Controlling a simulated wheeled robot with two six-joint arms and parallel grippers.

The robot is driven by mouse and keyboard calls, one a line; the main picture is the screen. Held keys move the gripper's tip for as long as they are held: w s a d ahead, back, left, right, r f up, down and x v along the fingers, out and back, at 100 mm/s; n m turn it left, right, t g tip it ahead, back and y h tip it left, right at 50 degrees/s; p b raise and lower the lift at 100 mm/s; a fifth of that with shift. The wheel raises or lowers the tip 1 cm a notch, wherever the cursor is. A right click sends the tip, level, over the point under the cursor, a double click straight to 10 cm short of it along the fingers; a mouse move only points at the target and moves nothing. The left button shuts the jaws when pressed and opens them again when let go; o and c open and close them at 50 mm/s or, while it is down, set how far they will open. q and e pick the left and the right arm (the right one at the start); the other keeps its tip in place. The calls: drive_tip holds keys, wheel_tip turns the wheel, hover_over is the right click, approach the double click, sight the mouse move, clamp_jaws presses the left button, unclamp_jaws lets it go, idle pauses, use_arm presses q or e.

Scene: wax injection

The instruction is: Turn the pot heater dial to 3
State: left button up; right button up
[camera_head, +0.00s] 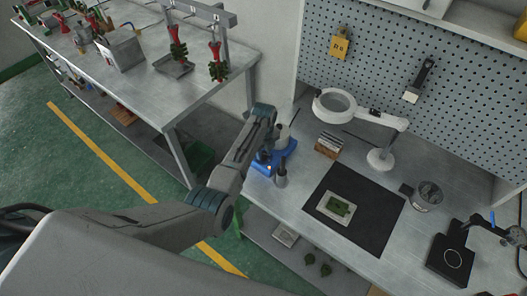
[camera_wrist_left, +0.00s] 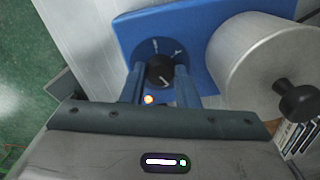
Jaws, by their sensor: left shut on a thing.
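The blue pot heater (camera_head: 263,165) stands at the left end of the metal workbench, partly hidden behind my left arm. In the left wrist view its blue body (camera_wrist_left: 139,28) carries a round black dial (camera_wrist_left: 160,71) with white marks around it. My left gripper (camera_wrist_left: 160,80) has one finger on each side of the dial and is shut on it. The digits and the dial's setting are too small to read. An orange light (camera_wrist_left: 149,99) glows just below the dial. A silver pot (camera_wrist_left: 262,62) with a dark knob (camera_wrist_left: 296,100) sits on the heater. My right gripper is not in view.
A dark mat (camera_head: 378,226) with a pale framed piece lies right of the heater. A white ring magnifier lamp (camera_head: 381,159), a metal can (camera_head: 428,195) and a small black device (camera_head: 451,258) stand farther right. A second table (camera_head: 60,62) is at the left.

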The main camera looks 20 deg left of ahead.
sight(264, 154)
use_arm(q)
drive_tip(key=m, duration=0.5)
drive_tip(key=shift+m, duration=0.4)
idle(0.3)
drive_tip(key=o, duration=1)
drive_tip(key=shift+c, duration=0.2)
drive_tip(key=shift+r, duration=0.1)
wheel_tip(264, 154, up, 11)
drive_tip(key=b, duration=0.3)
